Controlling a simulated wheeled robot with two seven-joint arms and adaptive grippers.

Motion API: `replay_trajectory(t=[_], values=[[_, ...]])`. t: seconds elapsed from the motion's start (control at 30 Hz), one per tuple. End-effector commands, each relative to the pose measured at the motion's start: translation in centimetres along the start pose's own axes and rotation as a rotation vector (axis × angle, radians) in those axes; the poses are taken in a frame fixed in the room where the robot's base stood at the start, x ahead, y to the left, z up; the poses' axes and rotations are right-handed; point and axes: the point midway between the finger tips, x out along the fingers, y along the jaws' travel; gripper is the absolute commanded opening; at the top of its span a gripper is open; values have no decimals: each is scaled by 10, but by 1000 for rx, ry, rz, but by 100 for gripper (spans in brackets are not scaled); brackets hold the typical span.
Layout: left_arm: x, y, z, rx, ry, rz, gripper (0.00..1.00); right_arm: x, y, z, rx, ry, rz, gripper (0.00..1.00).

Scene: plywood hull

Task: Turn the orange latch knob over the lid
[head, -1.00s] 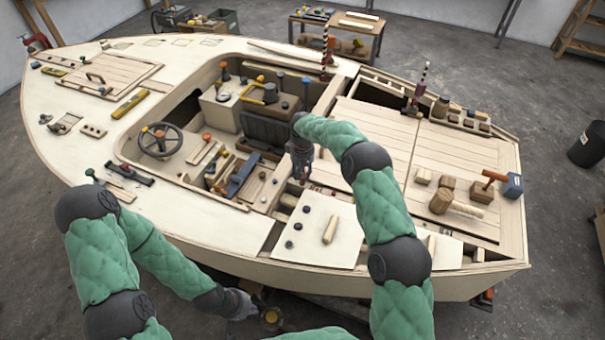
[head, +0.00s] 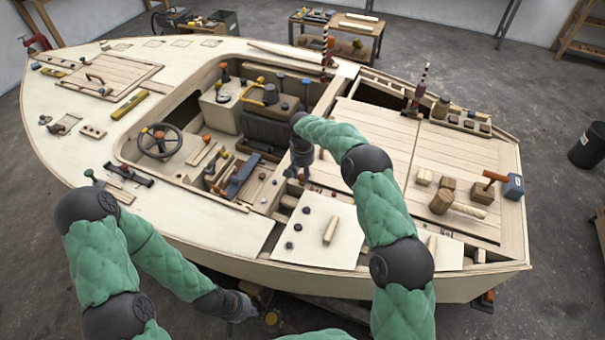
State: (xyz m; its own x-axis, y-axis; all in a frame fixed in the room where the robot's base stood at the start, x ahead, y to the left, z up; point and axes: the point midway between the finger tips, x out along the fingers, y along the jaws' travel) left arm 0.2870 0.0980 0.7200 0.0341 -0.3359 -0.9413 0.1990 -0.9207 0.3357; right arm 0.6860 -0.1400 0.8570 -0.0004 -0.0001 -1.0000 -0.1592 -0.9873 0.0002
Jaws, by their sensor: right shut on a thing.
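My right gripper (head: 297,181) points down at the edge of the cockpit, at the upper left corner of the pale lid panel (head: 345,220). It is shut, and what is between its fingers is mostly hidden by the gripper; by its place I take it for the orange latch knob, though I see no clear orange there. The lid panel lies flat and carries several dark round knobs and a pale wooden block (head: 330,230). My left gripper (head: 243,314) hangs low beside the near side of the hull, and its finger opening is unclear.
The cockpit has a steering wheel (head: 159,141), a dark seat box (head: 268,125) and loose tools. A mallet (head: 458,206), an orange-handled hammer (head: 513,186) and wooden blocks lie on the slatted deck right of my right arm. The near foredeck is largely clear.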

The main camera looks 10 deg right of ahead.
Motion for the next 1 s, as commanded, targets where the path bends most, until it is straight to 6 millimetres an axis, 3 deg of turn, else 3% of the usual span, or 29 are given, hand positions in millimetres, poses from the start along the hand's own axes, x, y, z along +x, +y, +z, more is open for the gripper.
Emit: replay_trajectory(t=[0.17,0.2,0.27,0.67,0.83,1.0], values=[[0,0,0,0,0,0,0,0,-1,0,1,2,-2,0],[0,0,0,0,0,0,0,0,-1,0,1,2,-2,38],[0,0,0,0,0,0,0,0,-1,0,1,2,-2,55],[0,0,0,0,0,0,0,-3,0,-1,0,2,-1,56],[0,0,0,0,0,0,0,-23,0,-1,0,3,-1,56],[0,0,0,0,0,0,0,-58,-1,-2,0,6,-2,56]])
